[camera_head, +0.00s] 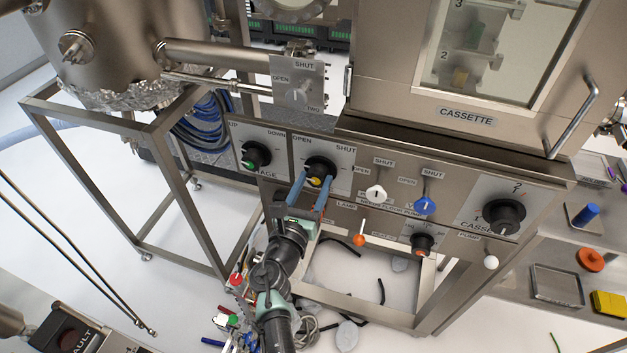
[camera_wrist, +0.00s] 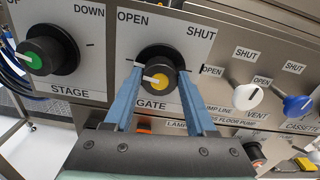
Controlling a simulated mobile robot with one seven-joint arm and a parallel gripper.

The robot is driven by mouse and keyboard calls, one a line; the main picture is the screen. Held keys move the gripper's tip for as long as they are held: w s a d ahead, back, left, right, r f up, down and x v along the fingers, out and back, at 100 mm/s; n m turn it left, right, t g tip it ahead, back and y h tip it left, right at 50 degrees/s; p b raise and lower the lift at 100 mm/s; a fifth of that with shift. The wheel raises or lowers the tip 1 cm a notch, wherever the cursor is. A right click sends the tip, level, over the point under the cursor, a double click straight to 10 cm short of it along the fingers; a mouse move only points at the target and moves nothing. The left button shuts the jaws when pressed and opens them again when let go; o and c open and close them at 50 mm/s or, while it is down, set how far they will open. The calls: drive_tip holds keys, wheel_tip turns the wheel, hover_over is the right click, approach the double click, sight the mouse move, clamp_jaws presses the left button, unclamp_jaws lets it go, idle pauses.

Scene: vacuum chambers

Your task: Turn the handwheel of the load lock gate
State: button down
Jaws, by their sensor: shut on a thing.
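The gate handwheel is a black round knob with a yellow centre (camera_head: 317,181) on a white panel marked OPEN at left and SHUT at right. In the wrist view the knob (camera_wrist: 163,58) sits above the word GATE, and its white pointer lies toward the left, on the OPEN side. My gripper (camera_head: 314,176) reaches it from the front, with one blue finger on each side of the knob. The wrist view shows my gripper (camera_wrist: 160,72) closed on the knob's sides. The exact finger contact is partly hidden by the fingers.
The green-centred stage knob (camera_wrist: 45,54) is close on the left. White vent (camera_head: 376,192) and blue cassette (camera_head: 425,206) valve handles stick out on the right. An orange-tipped lever (camera_head: 359,240) is below right. A steel frame (camera_head: 190,190) stands at left.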

drive_tip(key=shift+n, duration=0.3)
drive_tip(key=shift+c, duration=1.1)
unclamp_jaws()
drive_tip(key=shift+s, duration=0.15)
drive_tip(key=v, duration=1.2)
drive_tip(key=shift+s, duration=0.35)
drive_tip(key=shift+a, duration=0.15)
